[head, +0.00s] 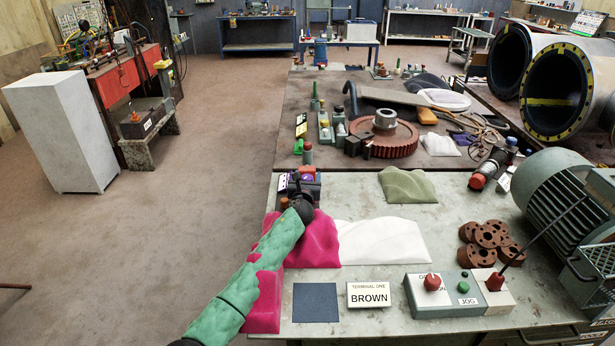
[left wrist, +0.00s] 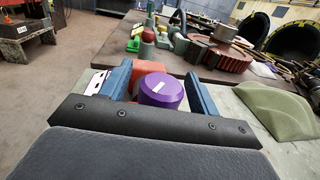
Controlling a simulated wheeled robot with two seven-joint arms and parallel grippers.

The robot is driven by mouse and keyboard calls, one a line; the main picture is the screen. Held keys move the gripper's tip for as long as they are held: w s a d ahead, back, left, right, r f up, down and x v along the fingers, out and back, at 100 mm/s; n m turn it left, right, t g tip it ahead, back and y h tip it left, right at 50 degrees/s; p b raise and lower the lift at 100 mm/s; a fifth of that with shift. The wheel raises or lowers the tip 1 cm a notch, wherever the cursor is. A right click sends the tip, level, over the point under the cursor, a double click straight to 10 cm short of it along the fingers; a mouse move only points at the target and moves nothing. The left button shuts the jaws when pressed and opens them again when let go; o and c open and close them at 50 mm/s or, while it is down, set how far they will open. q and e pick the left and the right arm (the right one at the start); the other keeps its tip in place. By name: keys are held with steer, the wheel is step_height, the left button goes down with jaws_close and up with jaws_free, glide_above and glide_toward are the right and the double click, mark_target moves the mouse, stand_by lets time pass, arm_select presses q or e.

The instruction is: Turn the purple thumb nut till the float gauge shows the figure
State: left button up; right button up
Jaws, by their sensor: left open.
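The purple thumb nut (left wrist: 162,93) is a short round knob with a small white mark on its top. My left gripper (left wrist: 160,82) is open, its two blue fingers on either side of the nut; a gap shows by the right finger, and contact at the left cannot be told. A red-orange block (left wrist: 150,68) sits just behind the nut. A white plate with dark marks (left wrist: 97,82), perhaps the gauge face, is left of the left finger; no figure is readable. In the head view my left gripper (head: 301,190) covers most of this device. My right gripper is not in view.
Pink cloth (head: 312,243) and white cloth (head: 382,242) lie near my left arm. A sign reading "BROWN" (head: 368,295), a button box (head: 458,292) and brown rings (head: 488,240) stand on the front bench. A green cloth (head: 407,185) lies right of the device.

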arm_select(q)
steer(key=shift+w+d, duration=0.1)
steer(key=shift+w, duration=0.05)
steer(key=shift+c, duration=0.2)
steer(key=c, duration=0.9)
steer(key=shift+m+h, duration=0.3)
steer(key=shift+h, duration=0.2)
